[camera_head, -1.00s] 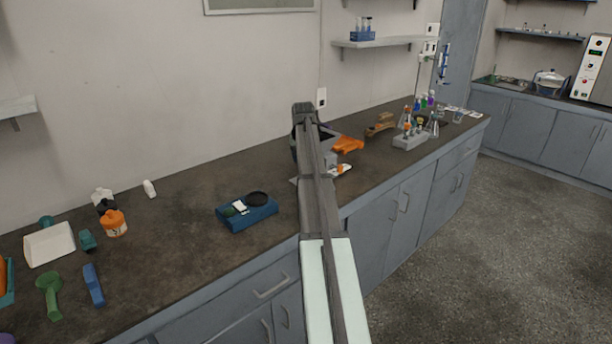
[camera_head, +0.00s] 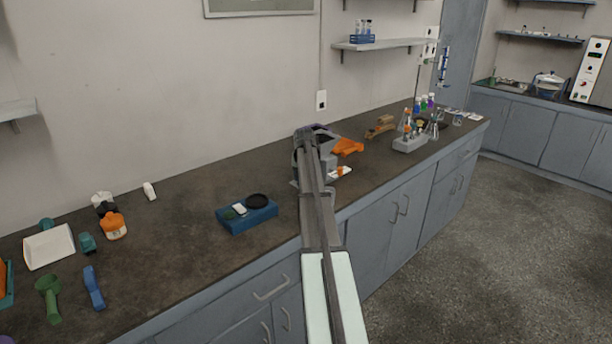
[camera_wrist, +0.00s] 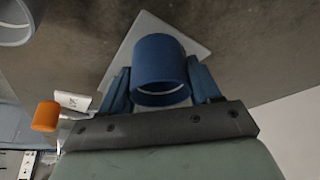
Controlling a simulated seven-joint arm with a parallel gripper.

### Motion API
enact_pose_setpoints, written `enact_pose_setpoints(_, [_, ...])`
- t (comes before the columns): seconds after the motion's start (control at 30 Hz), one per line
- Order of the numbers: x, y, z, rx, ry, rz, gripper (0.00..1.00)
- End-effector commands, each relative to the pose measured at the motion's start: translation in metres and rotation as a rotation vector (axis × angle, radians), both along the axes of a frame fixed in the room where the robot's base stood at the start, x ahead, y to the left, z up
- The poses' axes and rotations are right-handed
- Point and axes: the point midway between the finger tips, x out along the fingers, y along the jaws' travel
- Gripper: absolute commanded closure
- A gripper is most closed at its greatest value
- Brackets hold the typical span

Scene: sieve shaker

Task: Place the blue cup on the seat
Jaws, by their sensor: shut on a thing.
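The blue cup (camera_wrist: 160,62) is a short round cylinder in the middle of the wrist view. Its open rim faces the camera. My gripper (camera_wrist: 161,78) is shut on it, with one blue finger on each side. A light grey square plate (camera_wrist: 148,27) shows behind the cup, partly covered by it. It may be the seat; I cannot tell for sure. Whether the cup touches this plate cannot be told. In the head view my arm reaches over the bench and hides the cup and most of the spot around it.
An orange knob (camera_wrist: 46,116) and a white label (camera_wrist: 72,101) are left of my gripper in the wrist view. In the head view, an orange part (camera_head: 347,146) lies right of my arm. A blue box (camera_head: 247,216) stands left of it on the dark bench (camera_head: 180,240).

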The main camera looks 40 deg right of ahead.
Motion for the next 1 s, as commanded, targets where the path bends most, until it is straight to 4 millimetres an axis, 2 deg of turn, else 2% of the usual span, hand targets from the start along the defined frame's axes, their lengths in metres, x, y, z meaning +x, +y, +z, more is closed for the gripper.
enact_pose_setpoints(0.2, [0.026, -0.025, 0.000, 0.000, 0.000, -0.001, 0.69])
enact_pose_setpoints(0.3, [0.020, -0.021, -0.012, 0.001, 0.001, 0.000, 0.69])
enact_pose_setpoints(0.7, [0.021, -0.021, -0.015, 0.000, 0.000, 0.000, 0.69])
enact_pose_setpoints(0.73, [0.021, -0.021, -0.015, 0.000, 0.000, 0.000, 0.36])
enact_pose_setpoints(1.0, [0.021, -0.021, -0.015, 0.000, 0.000, 0.000, 0.12])
